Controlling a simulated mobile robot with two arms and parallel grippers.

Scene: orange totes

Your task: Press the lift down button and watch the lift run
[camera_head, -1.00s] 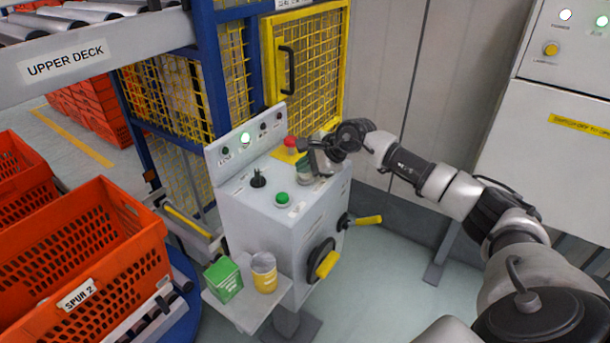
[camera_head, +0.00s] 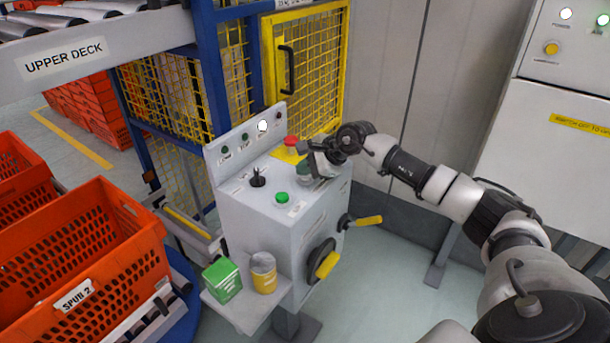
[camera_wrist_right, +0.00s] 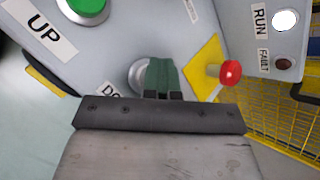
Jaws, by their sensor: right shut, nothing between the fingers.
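The grey control console (camera_head: 262,222) stands in the middle of the head view. Its green UP button (camera_head: 281,197) also shows in the right wrist view (camera_wrist_right: 88,8). My right gripper (camera_head: 311,170) is shut and empty over the button beside it. In the right wrist view, its dark green fingertips (camera_wrist_right: 160,75) cover most of that button, leaving a grey collar (camera_wrist_right: 138,76) and part of a label reading "DO". Contact depth is hidden. On the console's back panel the white RUN lamp (camera_head: 263,125) is lit; the FAULT lamp (camera_wrist_right: 284,63) is dark. My left gripper is out of view.
A red mushroom button (camera_head: 291,142) on a yellow plate is close to my right gripper. A yellow mesh gate (camera_head: 308,75) stands behind. Orange totes (camera_head: 100,262) are left, below the upper deck (camera_head: 130,42). A green box (camera_head: 222,280) and a yellow-banded cup (camera_head: 263,273) sit on the console's shelf.

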